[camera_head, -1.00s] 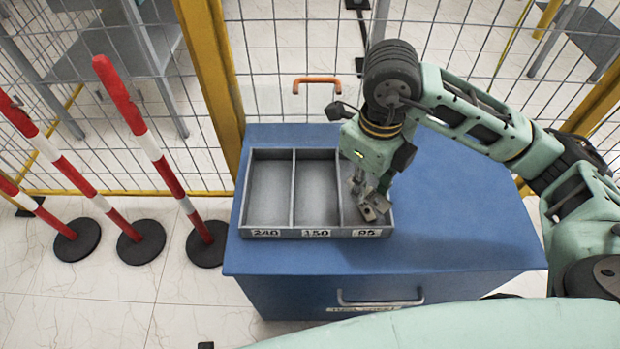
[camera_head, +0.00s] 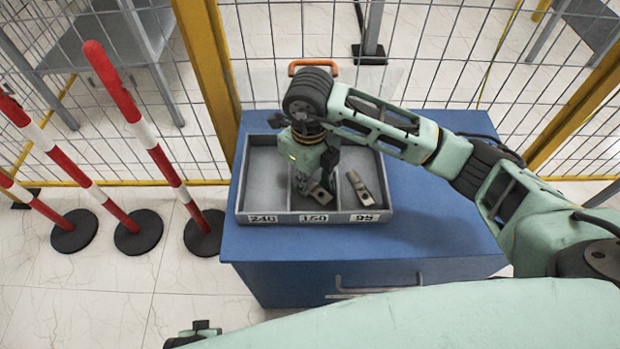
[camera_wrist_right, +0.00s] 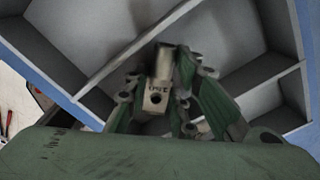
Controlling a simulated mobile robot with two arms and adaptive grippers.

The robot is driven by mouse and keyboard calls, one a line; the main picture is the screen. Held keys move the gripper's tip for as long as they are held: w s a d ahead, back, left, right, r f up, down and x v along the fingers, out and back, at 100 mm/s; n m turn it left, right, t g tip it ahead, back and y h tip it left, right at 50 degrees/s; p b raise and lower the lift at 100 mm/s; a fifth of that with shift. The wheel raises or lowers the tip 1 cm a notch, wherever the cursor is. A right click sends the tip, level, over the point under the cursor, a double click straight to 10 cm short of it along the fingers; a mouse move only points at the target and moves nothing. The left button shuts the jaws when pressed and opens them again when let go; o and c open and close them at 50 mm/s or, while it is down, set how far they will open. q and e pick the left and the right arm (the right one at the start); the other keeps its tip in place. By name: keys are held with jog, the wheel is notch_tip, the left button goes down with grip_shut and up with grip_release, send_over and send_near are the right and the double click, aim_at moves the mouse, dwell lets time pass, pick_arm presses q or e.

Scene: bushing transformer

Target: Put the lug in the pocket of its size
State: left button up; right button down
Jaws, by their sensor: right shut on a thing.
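The grey tray (camera_head: 285,217) has three pockets marked 240, 150 and 95, left to right. My right gripper (camera_head: 318,186) points down at the 150 pocket (camera_head: 312,160), shut on a metal lug (camera_head: 322,194). In the wrist view this lug (camera_wrist_right: 157,97) sits between the fingers, with small lettering by its hole that looks like 150. I cannot tell whether it touches the pocket floor. Another lug (camera_head: 360,188) lies slanted in the 95 pocket. The 240 pocket looks empty. Part of my left arm's end (camera_head: 197,332) shows at the bottom edge; its jaws cannot be made out.
The tray stands on a blue cabinet (camera_head: 430,220) with free top to its right. A wire fence with yellow posts (camera_head: 210,60) is behind it. Red-and-white poles (camera_head: 150,145) on black bases stand at the left. An orange handle (camera_head: 313,67) is behind the tray.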

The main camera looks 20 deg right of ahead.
aim_at(310, 183)
jog(key=shift+f, duration=0.1)
jog(key=c, duration=1.5)
grip_release()
pick_arm(q)
jog(key=shift+s+r, duration=0.1)
jog(key=shift+r, duration=0.15)
jog(key=shift+r, duration=0.1)
pick_arm(e)
jog(key=shift+r, duration=0.35)
pick_arm(q)
jog(key=s+f, duration=0.1)
jog(key=s+f+p, duration=0.1)
jog(key=f, duration=0.1)
jog(key=s+f, duration=0.1)
jog(key=shift+a+f, duration=0.15)
pick_arm(e)
notch_tip(310, 183, up, 12)
jog(key=shift+f, duration=0.2)
